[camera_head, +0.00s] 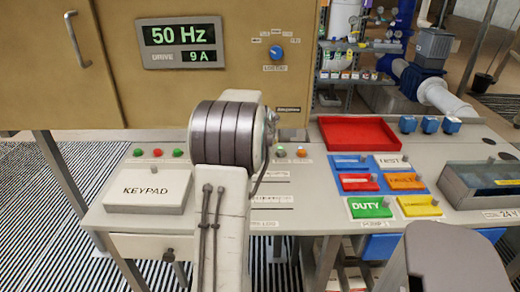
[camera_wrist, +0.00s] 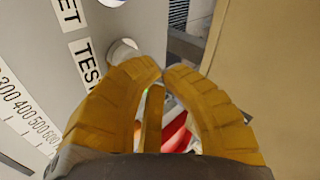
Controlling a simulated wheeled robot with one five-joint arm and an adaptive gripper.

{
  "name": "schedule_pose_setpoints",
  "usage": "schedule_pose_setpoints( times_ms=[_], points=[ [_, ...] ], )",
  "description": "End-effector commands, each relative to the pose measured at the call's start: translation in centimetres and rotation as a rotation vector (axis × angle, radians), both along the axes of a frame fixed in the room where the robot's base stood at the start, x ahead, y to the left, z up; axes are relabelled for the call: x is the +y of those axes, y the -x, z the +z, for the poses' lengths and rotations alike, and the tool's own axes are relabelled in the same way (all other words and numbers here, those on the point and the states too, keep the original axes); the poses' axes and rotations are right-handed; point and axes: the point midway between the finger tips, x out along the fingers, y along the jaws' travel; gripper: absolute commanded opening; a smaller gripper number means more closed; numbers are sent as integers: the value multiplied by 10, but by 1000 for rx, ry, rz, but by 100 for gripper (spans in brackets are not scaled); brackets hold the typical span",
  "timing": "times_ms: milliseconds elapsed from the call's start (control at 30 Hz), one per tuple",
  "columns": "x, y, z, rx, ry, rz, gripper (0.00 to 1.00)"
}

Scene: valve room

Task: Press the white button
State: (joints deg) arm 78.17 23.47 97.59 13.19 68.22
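A round white button (camera_wrist: 123,50) shows in the wrist view on a grey panel, beside a label reading TEST. Part of a second pale round knob (camera_wrist: 112,2) shows at the top edge. My gripper (camera_wrist: 162,70) has yellow ribbed fingers with their tips drawn together, only a sliver apart, and nothing held between them. The left fingertip appears just below and right of the white button; I cannot tell whether they touch. In the head view my arm hides the gripper and the middle of the panel, and I cannot make out the white button.
Green and red buttons (camera_head: 157,152) and a KEYPAD box (camera_head: 146,190) lie left of my arm. Right are a red tray (camera_head: 358,134), coloured labelled blocks (camera_head: 370,207) and a grey bin (camera_head: 485,183). A tan cabinet (camera_head: 100,90) with a 50 Hz display (camera_head: 181,42) stands behind.

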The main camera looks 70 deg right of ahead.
Motion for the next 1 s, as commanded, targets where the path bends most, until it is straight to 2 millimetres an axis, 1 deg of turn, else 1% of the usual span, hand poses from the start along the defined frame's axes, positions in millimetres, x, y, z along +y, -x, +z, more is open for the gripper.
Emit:
schedule_pose_setpoints(
  times_ms=[67, 433, 567, 767, 1000],
  points=[
    [0, 0, 3, 0, 1, 0, 0],
    [0, 0, 4, 0, 1, 0, 0],
    [0, 0, 8, 0, 2, 0, 0],
    [0, 0, 23, -1, 3, 0, 0],
    [0, 0, 44, -1, 3, 0, 0]
  ],
)
